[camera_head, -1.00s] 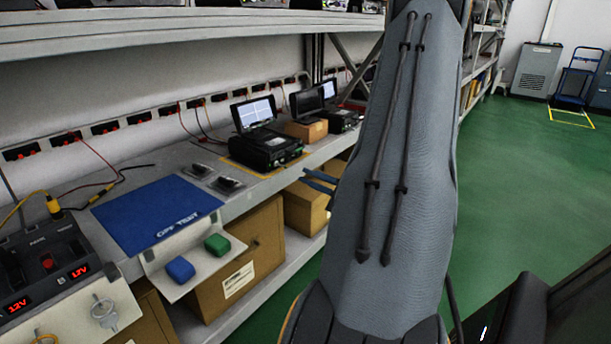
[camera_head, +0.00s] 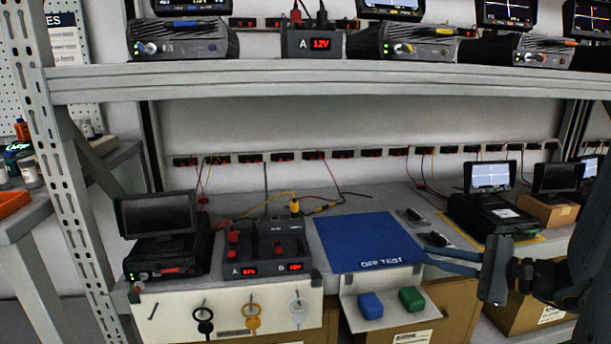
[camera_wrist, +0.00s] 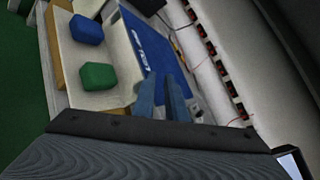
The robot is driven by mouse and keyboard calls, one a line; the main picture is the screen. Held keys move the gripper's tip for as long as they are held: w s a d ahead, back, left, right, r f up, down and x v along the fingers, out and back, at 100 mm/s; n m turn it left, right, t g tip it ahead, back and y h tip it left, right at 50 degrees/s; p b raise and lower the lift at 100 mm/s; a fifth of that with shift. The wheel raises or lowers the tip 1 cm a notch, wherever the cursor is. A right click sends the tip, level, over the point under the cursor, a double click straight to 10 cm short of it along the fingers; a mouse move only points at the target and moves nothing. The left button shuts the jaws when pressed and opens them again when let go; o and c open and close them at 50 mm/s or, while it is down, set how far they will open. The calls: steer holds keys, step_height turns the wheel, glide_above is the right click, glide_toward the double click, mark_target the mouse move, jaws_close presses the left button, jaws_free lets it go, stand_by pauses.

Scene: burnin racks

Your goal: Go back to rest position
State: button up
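My gripper (camera_head: 428,256) is at the right in the head view, in front of the shelf edge beside the blue mat. Its two blue fingers point left with a gap between them and nothing in it. In the wrist view the gripper (camera_wrist: 160,88) also shows two separate blue fingers, over the blue mat's edge. The blue OFF TEST mat (camera_head: 365,240) lies flat on the lower shelf. In front of it a white tray (camera_head: 392,314) holds a blue block (camera_head: 370,305) and a green block (camera_head: 411,299).
A red-lit power supply (camera_head: 265,250) and a dark-screened device (camera_head: 165,240) stand left of the mat. A white panel with hooks (camera_head: 225,312) hangs below them. A lit-screen device (camera_head: 490,205) stands behind my arm. A rack post (camera_head: 65,180) rises at the left.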

steer(key=s+a+n+g+y, duration=0.1)
steer(key=s+a+n+g, duration=0.35)
steer(key=a, duration=0.55)
steer(key=s+a+n+g, duration=0.3)
steer(key=a+g, duration=0.2)
steer(key=a, duration=0.4)
steer(key=s+a+r+n+g+h, duration=0.1)
steer(key=s+a+n+g+h, duration=0.1)
steer(key=s+a+n+h, duration=1.1)
steer(key=s+d+r+m+y+p, duration=0.1)
steer(key=d+r+m+p, duration=0.1)
steer(key=d+r+p, duration=1.5)
steer(key=shift+s+r+y+p, duration=0.35)
steer(key=shift+r+p, duration=0.7)
steer(key=shift+p, duration=2.55)
